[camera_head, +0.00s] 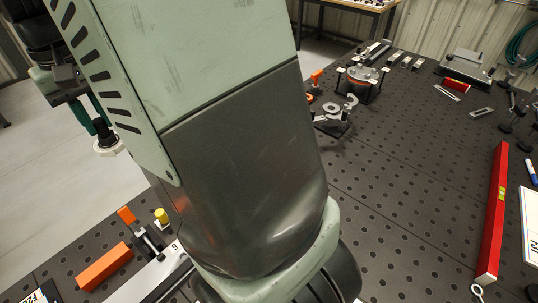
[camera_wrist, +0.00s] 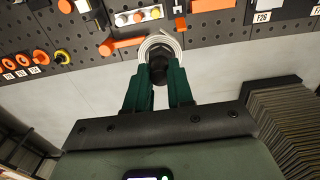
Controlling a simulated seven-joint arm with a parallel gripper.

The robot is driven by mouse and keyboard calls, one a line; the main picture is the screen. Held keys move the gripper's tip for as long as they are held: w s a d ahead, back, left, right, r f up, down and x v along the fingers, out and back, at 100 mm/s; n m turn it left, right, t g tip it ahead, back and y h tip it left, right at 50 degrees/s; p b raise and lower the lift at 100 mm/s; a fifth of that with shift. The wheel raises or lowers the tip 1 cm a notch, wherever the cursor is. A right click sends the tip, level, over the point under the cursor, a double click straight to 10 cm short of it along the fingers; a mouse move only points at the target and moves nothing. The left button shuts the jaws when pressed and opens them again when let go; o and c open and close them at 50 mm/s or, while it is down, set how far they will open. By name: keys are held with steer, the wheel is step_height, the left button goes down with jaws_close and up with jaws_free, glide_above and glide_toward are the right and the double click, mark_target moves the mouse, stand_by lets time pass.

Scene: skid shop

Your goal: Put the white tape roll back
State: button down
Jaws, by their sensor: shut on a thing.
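The white tape roll (camera_wrist: 177,43) shows in the wrist view as a pale ring at the tips of my gripper (camera_wrist: 160,70). My gripper's green fingers with dark tips are shut on it, and the tips cover part of the ring. In the head view the roll (camera_head: 110,149) is a small white ring below my gripper (camera_head: 104,132), above the pale floor to the left of the near bench part. The roll's far side and its exact grip point are hidden.
The dark perforated bench (camera_head: 400,190) fills the right. It holds a red level (camera_head: 492,215), a round fixture (camera_head: 362,78) and other tools. An orange block (camera_head: 104,266) and a yellow knob (camera_head: 161,215) sit at lower left. My arm hides the middle.

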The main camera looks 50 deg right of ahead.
steer(key=w+d+f+m, duration=0.1)
steer(key=w+d+f, duration=0.1)
steer(key=d+f, duration=0.4)
steer(key=w+d+f, duration=0.2)
steer(key=d+f, duration=0.1)
steer(key=d, duration=0.5)
steer(key=s+d+f+m, duration=0.1)
steer(key=s+d+f, duration=0.1)
steer(key=d+f, duration=0.6)
steer(key=s+d+f+m, duration=0.1)
steer(key=d+f, duration=0.8)
steer(key=shift+s+d+f, duration=0.15)
steer(key=shift+s+d, duration=0.2)
steer(key=shift+s, duration=0.05)
steer(key=shift+f, duration=1.9)
steer(key=c, duration=0.7)
jaws_free()
steer(key=shift+o, duration=0.2)
steer(key=shift+r, duration=0.1)
